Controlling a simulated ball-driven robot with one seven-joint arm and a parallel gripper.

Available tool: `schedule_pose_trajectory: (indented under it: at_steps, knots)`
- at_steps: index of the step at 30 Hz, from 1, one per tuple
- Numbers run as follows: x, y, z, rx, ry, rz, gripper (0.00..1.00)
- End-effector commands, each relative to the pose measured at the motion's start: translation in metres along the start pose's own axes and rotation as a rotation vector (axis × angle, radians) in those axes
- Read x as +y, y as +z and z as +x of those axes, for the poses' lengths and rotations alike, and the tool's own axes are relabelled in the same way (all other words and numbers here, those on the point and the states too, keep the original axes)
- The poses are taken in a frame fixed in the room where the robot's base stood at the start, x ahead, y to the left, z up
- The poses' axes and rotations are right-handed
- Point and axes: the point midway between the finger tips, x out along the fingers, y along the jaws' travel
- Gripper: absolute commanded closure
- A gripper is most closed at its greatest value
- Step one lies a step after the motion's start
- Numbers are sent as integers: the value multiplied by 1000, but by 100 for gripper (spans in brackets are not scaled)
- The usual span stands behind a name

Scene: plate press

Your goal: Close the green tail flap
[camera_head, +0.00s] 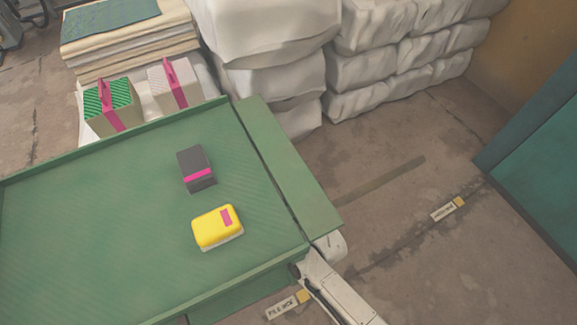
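The green tail flap (290,165) is a long narrow panel along the right edge of the green bed (110,220). A dark gap runs between the flap and the bed. The flap appears folded outward, not upright like the bed's raised far rim; its exact angle is hard to tell. My white arm comes in from the bottom, and a rounded white part of it shows just below the flap's near corner. My gripper's fingers are not visible; they may be hidden under the flap or the bed edge.
A dark grey box (194,165) and a yellow block (217,226) with pink marks lie on the bed. Two pink-strapped boxes, green (97,103) and whitish (160,87), stand behind it. White wrapped bales (355,65) are stacked beyond. Floor right of the flap is clear up to a teal structure (545,165).

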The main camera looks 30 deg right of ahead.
Motion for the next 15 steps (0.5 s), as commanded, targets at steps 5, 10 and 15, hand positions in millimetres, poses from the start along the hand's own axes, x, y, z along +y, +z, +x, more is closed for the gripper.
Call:
schedule_pose_trajectory:
  at_steps: [5, 10, 15]
  knots:
    - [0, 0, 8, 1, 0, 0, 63]
    - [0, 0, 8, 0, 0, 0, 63]
    - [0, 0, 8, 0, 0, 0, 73]
